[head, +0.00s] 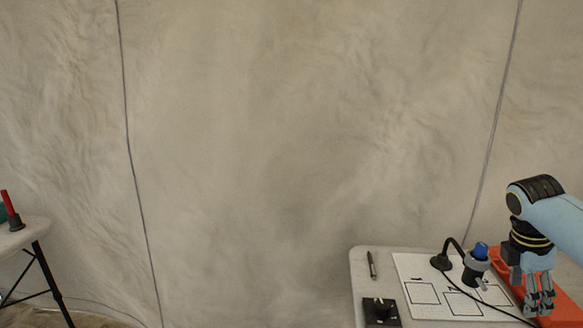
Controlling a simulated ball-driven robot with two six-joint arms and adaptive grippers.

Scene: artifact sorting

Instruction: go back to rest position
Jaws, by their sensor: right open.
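My right gripper (540,300) is at the lower right in the head view, at the end of my light blue arm. It points down over the right part of a white table (360,270), in front of an orange thing (565,285). Its grey fingers are apart, and I see nothing held between them. My left gripper is not in the picture.
On the table lie a white sheet with black outlined boxes (412,272), a pen (372,264) and a dark box (381,311). A black stand with a blue-topped part (481,249) is left of my right gripper. Another table (25,235) stands far left.

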